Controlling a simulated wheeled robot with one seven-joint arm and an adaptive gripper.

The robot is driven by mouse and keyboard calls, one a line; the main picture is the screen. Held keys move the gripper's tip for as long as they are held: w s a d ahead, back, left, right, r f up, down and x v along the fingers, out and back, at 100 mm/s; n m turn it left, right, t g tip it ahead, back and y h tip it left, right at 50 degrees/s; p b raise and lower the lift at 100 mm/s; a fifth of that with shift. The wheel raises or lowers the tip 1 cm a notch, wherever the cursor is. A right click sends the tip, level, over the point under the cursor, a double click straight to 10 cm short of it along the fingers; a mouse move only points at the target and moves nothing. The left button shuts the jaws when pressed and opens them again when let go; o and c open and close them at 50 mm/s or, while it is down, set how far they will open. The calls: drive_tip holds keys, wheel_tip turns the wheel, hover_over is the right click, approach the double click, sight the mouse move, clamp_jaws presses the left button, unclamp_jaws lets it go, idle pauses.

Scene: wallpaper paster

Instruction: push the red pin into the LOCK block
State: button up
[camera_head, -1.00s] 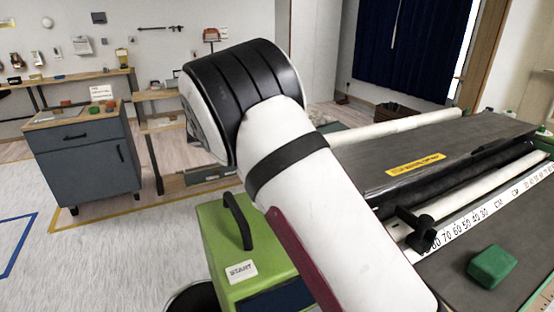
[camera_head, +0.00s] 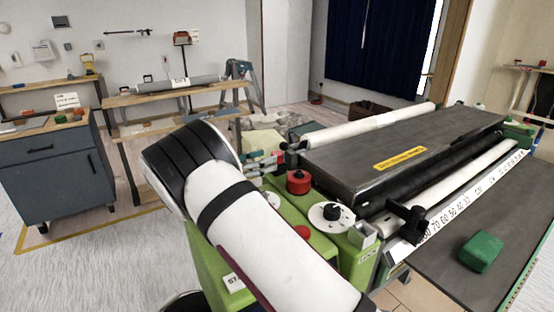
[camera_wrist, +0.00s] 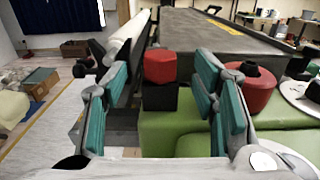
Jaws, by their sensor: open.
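A red, faceted pin head (camera_wrist: 160,67) stands in the middle of the wrist view. It sits on a small black block (camera_wrist: 160,97), which I take to be the LOCK block; no lettering shows on it. My gripper (camera_wrist: 162,76) is open, with one teal-padded finger on each side of the red pin and visible gaps between. Whether the pin stands out from the block or is seated is not clear. In the head view my gripper (camera_head: 262,164) is small, at the back edge of the green machine housing (camera_head: 345,262); the pin is not clearly distinguishable there.
A red knob (camera_head: 298,182) and a white dial (camera_head: 331,215) stand on the green housing, close to my gripper's right side. A white roller (camera_wrist: 128,37) lies beyond my left finger. The dark paster bed (camera_head: 380,150) extends right. A green block (camera_head: 481,251) rests in front.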

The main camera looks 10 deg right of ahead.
sight(277, 152)
drive_tip(key=shift+x, duration=2.65)
drive_tip(key=shift+c, duration=0.4)
drive_tip(key=c, duration=1.2)
